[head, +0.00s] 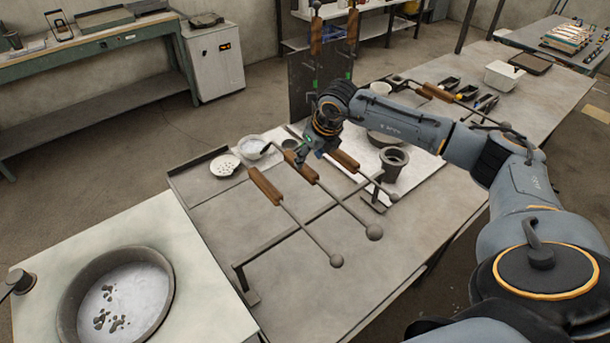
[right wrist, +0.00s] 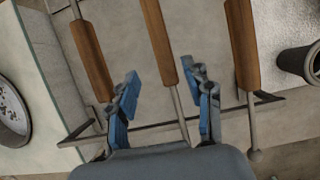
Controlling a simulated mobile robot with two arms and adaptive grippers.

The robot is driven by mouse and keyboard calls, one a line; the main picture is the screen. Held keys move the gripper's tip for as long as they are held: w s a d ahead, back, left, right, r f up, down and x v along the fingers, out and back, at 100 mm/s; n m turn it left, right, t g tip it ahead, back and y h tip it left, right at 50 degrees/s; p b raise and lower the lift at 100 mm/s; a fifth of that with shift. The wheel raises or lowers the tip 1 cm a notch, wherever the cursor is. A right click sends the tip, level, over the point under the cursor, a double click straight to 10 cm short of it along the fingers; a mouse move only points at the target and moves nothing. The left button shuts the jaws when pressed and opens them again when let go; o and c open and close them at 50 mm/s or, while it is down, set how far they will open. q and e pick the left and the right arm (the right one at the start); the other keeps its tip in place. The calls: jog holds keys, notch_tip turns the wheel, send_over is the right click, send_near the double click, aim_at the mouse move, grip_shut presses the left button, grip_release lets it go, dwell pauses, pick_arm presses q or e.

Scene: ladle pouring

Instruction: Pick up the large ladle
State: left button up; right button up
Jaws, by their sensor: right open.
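Three long ladles with wooden handles and thin metal rods lie side by side across a low metal rack (head: 300,226). The middle ladle (head: 374,232) has the largest-looking round end; its handle shows in the right wrist view (right wrist: 160,42). The left ladle (head: 265,187) and the right ladle (head: 345,160) lie on either side. My right gripper (head: 311,153) is open over the middle ladle's handle. In the right wrist view, its blue-padded fingers (right wrist: 161,75) stand apart on either side of that ladle, near where handle meets rod. Contact cannot be told. My left gripper is out of view.
A dark cup (head: 394,161) stands right of the ladles. A perforated disc (head: 225,165) and a small bowl (head: 253,147) are behind left. A large round pan (head: 115,295) sits at front left. An upright dark panel (head: 308,85) stands behind the gripper.

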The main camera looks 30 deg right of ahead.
aim_at(305, 165)
jog(key=shift+w+f, duration=0.3)
jog(key=shift+f, duration=0.2)
jog(key=shift+w+f, duration=0.15)
jog(key=shift+f, duration=0.1)
jog(key=shift+p+x, duration=1.15)
jog(key=shift+p, duration=0.05)
jog(key=shift+d+x, duration=0.15)
jog(key=shift+x, duration=0.4)
jog(key=shift+d+x, duration=0.15)
jog(key=shift+x, duration=0.45)
jog(key=shift+w+f, duration=0.15)
jog(key=shift+f, duration=0.2)
jog(key=shift+r, duration=0.1)
jog(key=shift+c, duration=0.4)
grip_shut()
jog(key=shift+w+r, duration=0.1)
jog(key=shift+r, duration=0.15)
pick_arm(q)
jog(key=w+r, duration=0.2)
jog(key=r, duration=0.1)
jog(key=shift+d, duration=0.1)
pick_arm(e)
jog(key=shift+w, duration=0.1)
